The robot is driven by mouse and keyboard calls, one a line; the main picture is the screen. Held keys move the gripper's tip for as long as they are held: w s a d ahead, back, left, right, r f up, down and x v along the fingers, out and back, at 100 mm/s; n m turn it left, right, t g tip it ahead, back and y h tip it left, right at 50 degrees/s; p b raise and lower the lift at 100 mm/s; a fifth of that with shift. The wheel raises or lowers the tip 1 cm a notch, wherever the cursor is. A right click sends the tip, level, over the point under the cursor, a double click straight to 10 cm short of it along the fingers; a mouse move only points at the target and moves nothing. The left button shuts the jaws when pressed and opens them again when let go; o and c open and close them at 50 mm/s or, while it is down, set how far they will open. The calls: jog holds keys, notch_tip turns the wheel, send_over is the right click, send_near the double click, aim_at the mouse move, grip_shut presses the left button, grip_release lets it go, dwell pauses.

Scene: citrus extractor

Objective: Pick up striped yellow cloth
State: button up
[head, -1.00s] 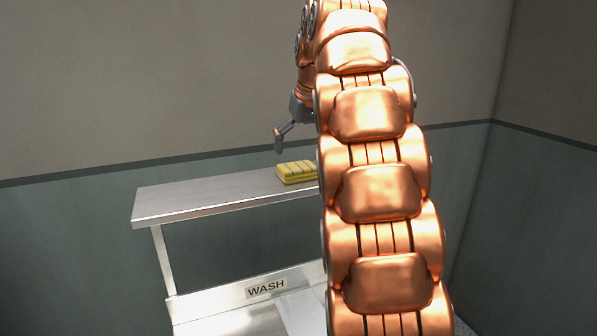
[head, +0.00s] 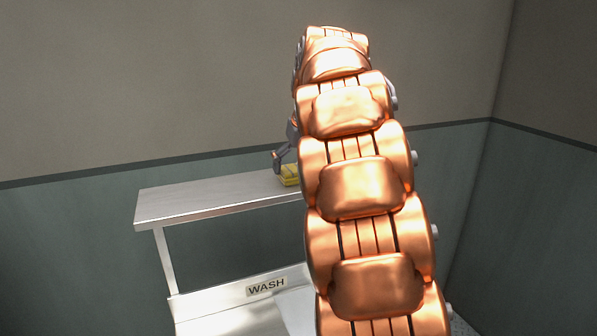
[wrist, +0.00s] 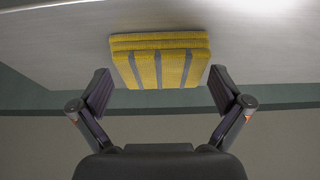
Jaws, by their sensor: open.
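The striped yellow cloth (wrist: 160,62) is a folded, layered block with grey stripes. It lies on the metal shelf (head: 205,197). In the head view only a small left part of the cloth (head: 290,174) shows, because my arm hides the rest. My gripper (wrist: 161,90) is open in the wrist view, with one finger at each side of the cloth's near part. Gaps show between the fingers and the cloth. In the head view one finger of my gripper (head: 280,160) shows just above and left of the cloth.
The shelf is bare to the left of the cloth. Below it is a metal wash station with a WASH label (head: 266,287). A wall (head: 130,90) stands behind the shelf. My copper-coloured arm covers the shelf's right part in the head view.

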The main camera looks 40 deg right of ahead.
aim_at(296, 165)
jog(key=c, duration=0.8)
jog(key=shift+r, duration=0.1)
jog(key=shift+r+b, duration=0.6)
jog(key=shift+r, duration=1)
jog(key=s+a+b, duration=0.1)
jog(key=a, duration=0.4)
jog(key=s+a+r+b, duration=0.1)
jog(key=a, duration=0.4)
jog(key=s+a+b, duration=0.1)
jog(key=a, duration=0.4)
jog(key=shift+s+a+r+b, duration=0.3)
jog(key=shift+s+r+b, duration=0.05)
jog(key=shift+b, duration=0.05)
